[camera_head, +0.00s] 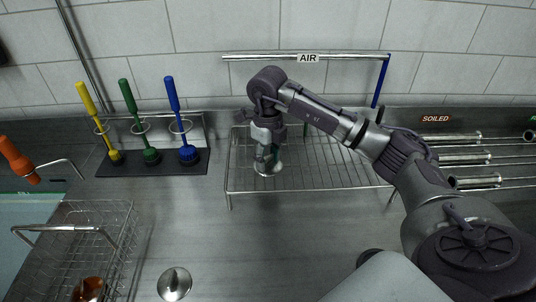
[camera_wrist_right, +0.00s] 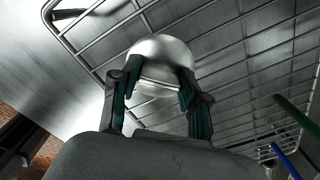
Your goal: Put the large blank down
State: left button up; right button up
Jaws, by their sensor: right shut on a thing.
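The large blank (camera_head: 268,169) is a shiny round metal piece at the left end of the wire rack (camera_head: 310,189). My right gripper (camera_head: 267,157) points down over it and is shut on it. In the right wrist view the blank (camera_wrist_right: 163,55) sits between the two dark green fingertips of my right gripper (camera_wrist_right: 158,88), with rack wires close behind it. I cannot tell whether the blank touches the rack. My left gripper is not in view.
A wire basket (camera_head: 127,245) stands at the lower left, with a copper-coloured piece (camera_head: 88,289) in it. Another round metal piece (camera_head: 174,284) lies on the counter. Yellow, green and blue brushes (camera_head: 171,93) stand behind. Metal tubes (camera_head: 475,181) lie at the right under the SOILED sign.

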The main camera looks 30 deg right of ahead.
jog(key=shift+f, duration=0.1)
jog(key=shift+f, duration=0.1)
jog(key=o, duration=1.2)
jog(key=shift+o, duration=0.2)
